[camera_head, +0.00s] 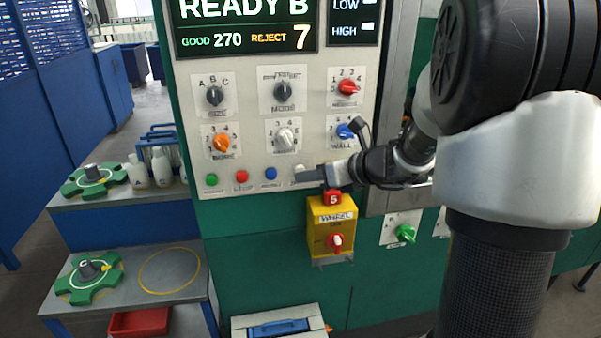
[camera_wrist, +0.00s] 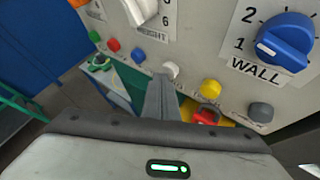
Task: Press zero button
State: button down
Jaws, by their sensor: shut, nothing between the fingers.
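A row of small push buttons runs along the lower edge of the pale control panel (camera_head: 250,125). In the head view the green button (camera_head: 211,179), red button (camera_head: 241,176) and blue button (camera_head: 270,173) show clear. The white button (camera_head: 299,168) is partly hidden by my gripper (camera_head: 303,176). In the wrist view the white button (camera_wrist: 171,69) shows just beyond the tips of my gripper (camera_wrist: 161,78); I cannot tell whether they touch. The yellow button (camera_wrist: 210,88) and grey button (camera_wrist: 260,112) are to its right. The button labels are too small to read. My gripper is shut and empty.
Above the buttons are several knobs, including the white HEIGHT knob (camera_head: 284,139) and blue WALL knob (camera_head: 345,131). The display (camera_head: 245,25) reads READY B.

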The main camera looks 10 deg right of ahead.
jog(key=shift+w, duration=0.15)
dwell(0.5)
jog(key=shift+s, duration=0.85)
jog(key=shift+s, duration=2.55)
jog(key=shift+r, duration=0.1)
